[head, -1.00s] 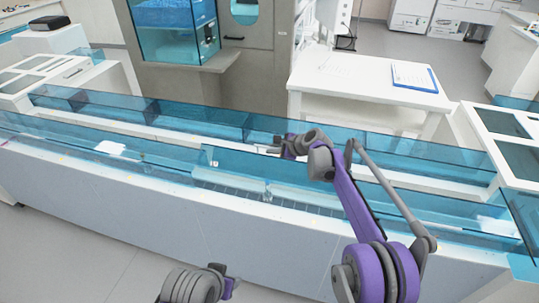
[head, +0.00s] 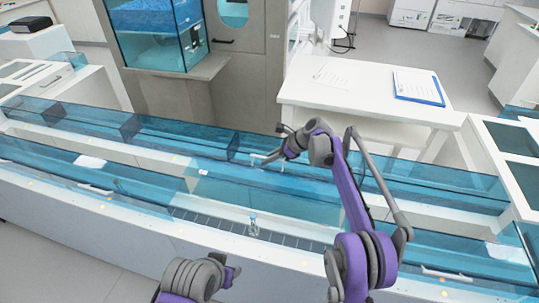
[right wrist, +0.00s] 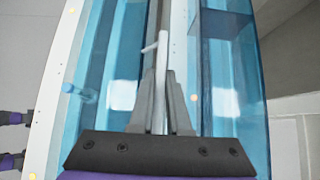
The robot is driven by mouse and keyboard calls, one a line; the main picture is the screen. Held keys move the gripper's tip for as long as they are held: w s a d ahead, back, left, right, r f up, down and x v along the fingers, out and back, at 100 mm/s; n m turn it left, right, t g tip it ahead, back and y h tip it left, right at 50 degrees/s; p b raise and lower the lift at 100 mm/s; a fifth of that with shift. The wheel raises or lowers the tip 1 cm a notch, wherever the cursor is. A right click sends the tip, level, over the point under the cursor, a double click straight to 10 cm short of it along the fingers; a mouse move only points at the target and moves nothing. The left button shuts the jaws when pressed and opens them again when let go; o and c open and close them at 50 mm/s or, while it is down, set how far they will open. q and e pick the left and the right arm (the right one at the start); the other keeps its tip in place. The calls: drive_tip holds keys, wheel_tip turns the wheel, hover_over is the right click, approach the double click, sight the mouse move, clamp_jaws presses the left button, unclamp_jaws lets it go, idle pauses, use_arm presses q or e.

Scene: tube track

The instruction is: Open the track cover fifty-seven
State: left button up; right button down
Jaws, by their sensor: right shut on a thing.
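A blue see-through cover panel (head: 235,190) stands raised at the middle of the front track, with the dark track bed (head: 200,219) showing below it. No number is readable on it. My right gripper (head: 268,160) is at its upper edge, shut on a white bar-like handle. The right wrist view shows this handle (right wrist: 163,28) running between the narrow fingers (right wrist: 160,92). A small clear tube (head: 253,227) stands upright in the uncovered track. My left gripper (head: 233,276) is low in front of the track, apart from the cover; its jaws are unclear.
Neighbouring front covers lie at left (head: 70,170) and right (head: 470,255), the right one with a white handle (head: 443,274). A second blue-covered track (head: 170,135) runs behind. A white table (head: 330,95) with a clipboard (head: 418,87) stands beyond it.

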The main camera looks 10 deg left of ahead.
drive_tip(key=shift+w+f, duration=0.1)
drive_tip(key=shift+f, duration=0.1)
idle(0.3)
drive_tip(key=c, duration=0.9)
unclamp_jaws()
drive_tip(key=v, duration=1)
drive_tip(key=shift+d+r, duration=0.25)
drive_tip(key=shift+r, duration=0.05)
